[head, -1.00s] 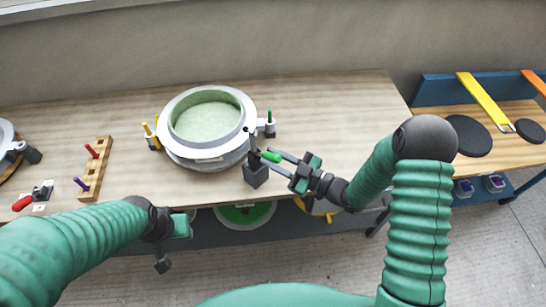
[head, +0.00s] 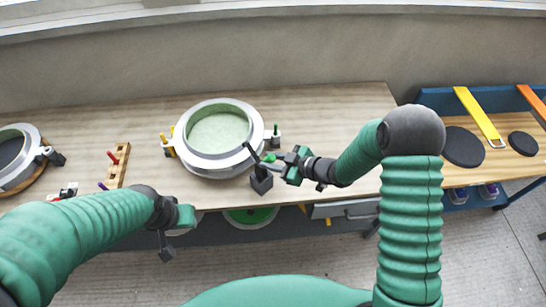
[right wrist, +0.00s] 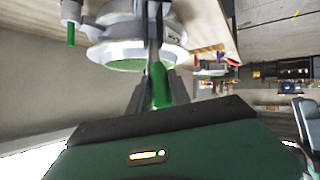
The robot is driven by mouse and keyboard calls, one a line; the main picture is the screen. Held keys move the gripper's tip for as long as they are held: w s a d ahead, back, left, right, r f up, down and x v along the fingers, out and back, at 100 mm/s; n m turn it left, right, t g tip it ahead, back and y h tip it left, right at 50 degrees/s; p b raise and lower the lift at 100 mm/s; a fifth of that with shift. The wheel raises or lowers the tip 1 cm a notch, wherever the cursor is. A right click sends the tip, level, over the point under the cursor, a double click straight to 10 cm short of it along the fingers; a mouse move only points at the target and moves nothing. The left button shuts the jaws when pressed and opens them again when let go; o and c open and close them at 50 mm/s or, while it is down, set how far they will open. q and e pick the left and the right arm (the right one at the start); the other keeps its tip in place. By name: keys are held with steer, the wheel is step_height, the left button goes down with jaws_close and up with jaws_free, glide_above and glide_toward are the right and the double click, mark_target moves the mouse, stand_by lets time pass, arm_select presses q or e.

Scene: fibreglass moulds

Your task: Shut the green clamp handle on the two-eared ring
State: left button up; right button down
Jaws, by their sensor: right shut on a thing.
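The two-eared ring (head: 258,112) is a pale grey ring around a light green mould at the table's middle. Its right ear (head: 273,140) carries a green pin (head: 276,128). Its left ear has yellow pins (head: 163,138). The dark clamp (head: 261,184) stands at the ring's front right, its dark arm leaning towards the ring. My right gripper (head: 277,160) is shut on the green clamp handle (head: 268,157); the handle also shows between the fingers in the right wrist view (right wrist: 160,86). My left gripper (head: 172,236) hangs at the table's front edge, its fingertips unclear.
A wooden rack (head: 119,163) with red and purple pegs stands left of the ring. Another ring (head: 28,182) lies at the far left. A blue-framed bench (head: 510,150) with dark discs and straps is at right.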

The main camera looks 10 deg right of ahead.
steer(key=c, duration=1.2)
jaws_free()
steer(key=shift+w, duration=0.1)
steer(key=b+v, duration=0.1)
steer(key=v, duration=1.5)
steer(key=shift+s+d, duration=0.25)
steer(key=shift+c, duration=0.3)
